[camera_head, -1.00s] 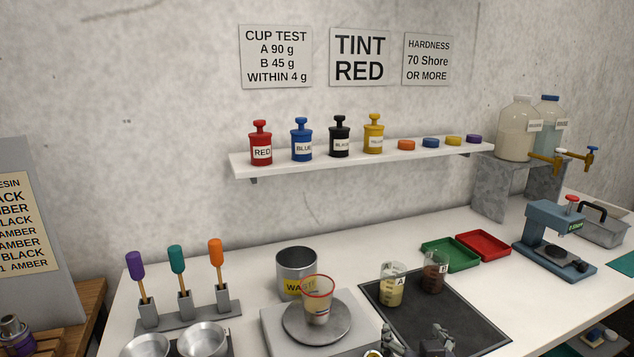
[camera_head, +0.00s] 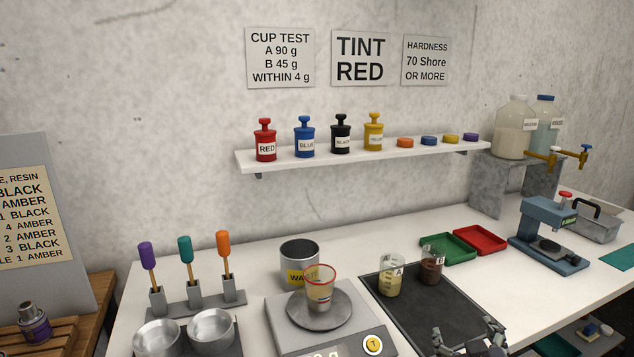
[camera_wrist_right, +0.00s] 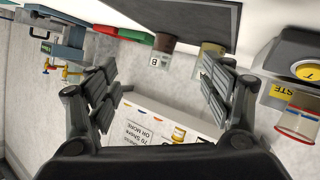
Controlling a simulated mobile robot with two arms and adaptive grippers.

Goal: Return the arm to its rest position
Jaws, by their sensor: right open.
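My right gripper (camera_head: 468,342) shows at the bottom edge of the head view, in front of the black mat (camera_head: 440,308). In the right wrist view the right gripper (camera_wrist_right: 150,92) has its two fingers spread wide with nothing between them. Beaker A (camera_head: 391,277) with pale liquid and beaker B (camera_head: 432,268) with dark brown liquid stand on the mat, apart from the gripper. A clear cup with a red rim (camera_head: 319,290) stands on the scale (camera_head: 283,322). My left gripper is out of view.
A waste can (camera_head: 298,262) stands behind the scale. Stirrers (camera_head: 190,290) and metal bowls (camera_head: 212,329) are at left. Green (camera_head: 447,248) and red (camera_head: 480,240) trays and a hardness tester (camera_head: 548,236) stand at right. Tint bottles (camera_head: 304,140) line the shelf.

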